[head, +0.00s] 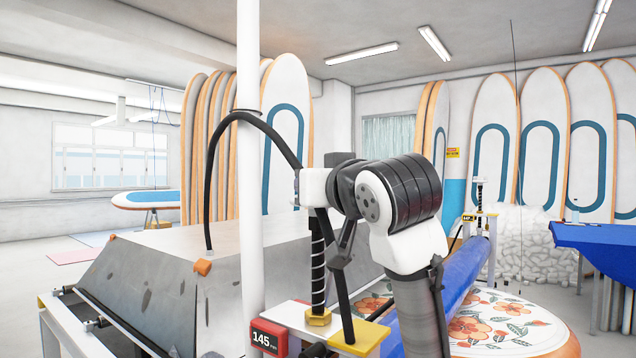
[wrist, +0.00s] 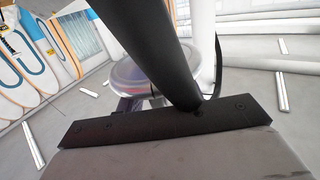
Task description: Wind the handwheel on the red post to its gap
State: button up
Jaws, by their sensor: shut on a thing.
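The red post is the near one, with a red readout (head: 268,338) showing 145 mm. Its upright black screw (head: 318,265) stands above a brass nut (head: 318,317). My arm crosses in front of the post, and its end hides the post's top in the head view. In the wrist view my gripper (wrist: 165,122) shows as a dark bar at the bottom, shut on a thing. A thick dark cylinder (wrist: 155,50), perhaps the handwheel's grip, rises from it. A shiny round metal part (wrist: 140,78) lies behind. The handwheel's rim cannot be made out clearly.
A white pole (head: 250,150) with a black hose stands close left. A blue roller (head: 467,280) runs back to the far post, which has a yellow readout (head: 469,217). A flowered board (head: 510,325) lies at the lower right. A grey hood (head: 160,275) fills the left.

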jog(key=n+g+y, duration=0.1)
jog(key=y, duration=0.1)
jog(key=n+g+y+p, duration=0.1)
jog(key=n+y, duration=0.1)
jog(key=y, duration=0.1)
jog(key=shift+n+g, duration=0.3)
jog(key=shift+g, duration=0.1)
jog(key=shift+f+n+g+y+p, duration=0.15)
jog(key=shift+n+g+y+p, duration=0.75)
jog(key=shift+n+g+y, duration=0.5)
jog(key=shift+g, duration=0.3)
jog(key=o, duration=1)
jog(key=shift+a, duration=0.1)
jog(key=b+v, duration=0.4)
jog(key=v, duration=1)
jog(key=shift+w+f, duration=0.1)
jog(key=shift+w, duration=0.05)
